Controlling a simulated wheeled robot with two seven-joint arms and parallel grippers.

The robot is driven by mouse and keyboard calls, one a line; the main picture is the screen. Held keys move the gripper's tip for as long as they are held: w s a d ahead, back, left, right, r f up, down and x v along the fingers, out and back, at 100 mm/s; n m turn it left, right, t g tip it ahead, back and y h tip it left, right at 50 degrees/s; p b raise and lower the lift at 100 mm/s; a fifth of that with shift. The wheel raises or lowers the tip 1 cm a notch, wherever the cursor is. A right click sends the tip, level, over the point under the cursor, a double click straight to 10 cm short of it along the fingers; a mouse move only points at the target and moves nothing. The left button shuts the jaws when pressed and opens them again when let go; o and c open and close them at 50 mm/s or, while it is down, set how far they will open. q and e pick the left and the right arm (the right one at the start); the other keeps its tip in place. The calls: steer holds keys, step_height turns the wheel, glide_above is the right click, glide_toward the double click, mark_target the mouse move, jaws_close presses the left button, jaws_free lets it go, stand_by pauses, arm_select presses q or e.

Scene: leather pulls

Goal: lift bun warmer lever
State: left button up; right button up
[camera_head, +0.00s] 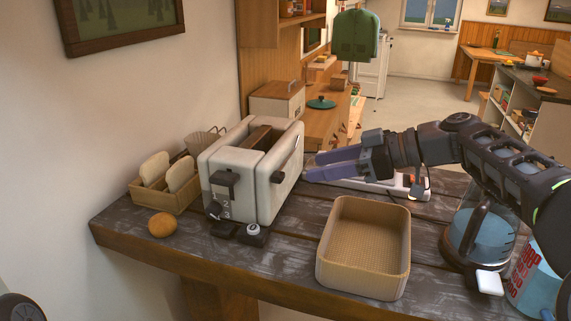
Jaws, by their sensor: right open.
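The bun warmer (258,185) is a cream, toaster-like box with a long dark slot on top, standing on the dark wooden table. A dark lever (225,181) sticks out high on its front face, above a dial marked with numbers. A second dark lever or handle (280,171) shows on its right side. My right gripper (309,168) reaches in from the right, its purple-blue fingers pointing left. Its fingertips are close to the warmer's right side; I cannot tell whether they touch it. It is open and holds nothing visible. My left gripper is not in view.
An empty woven basket (364,265) stands in front of my right arm. A glass coffee pot (480,235) and a printed can (536,285) stand at the right. A bread tray (158,199) and a bun (163,225) are left of the warmer. A white power strip (390,186) lies behind the basket.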

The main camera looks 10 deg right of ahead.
mark_target(282, 175)
steer(key=p+x, duration=0.2)
steer(key=x, duration=0.5)
steer(key=shift+w+a+f, duration=0.1)
steer(key=shift+a+f, duration=0.05)
steer(key=shift+a, duration=0.2)
steer(key=shift+c, duration=0.5)
jaws_close()
stand_by(0.9)
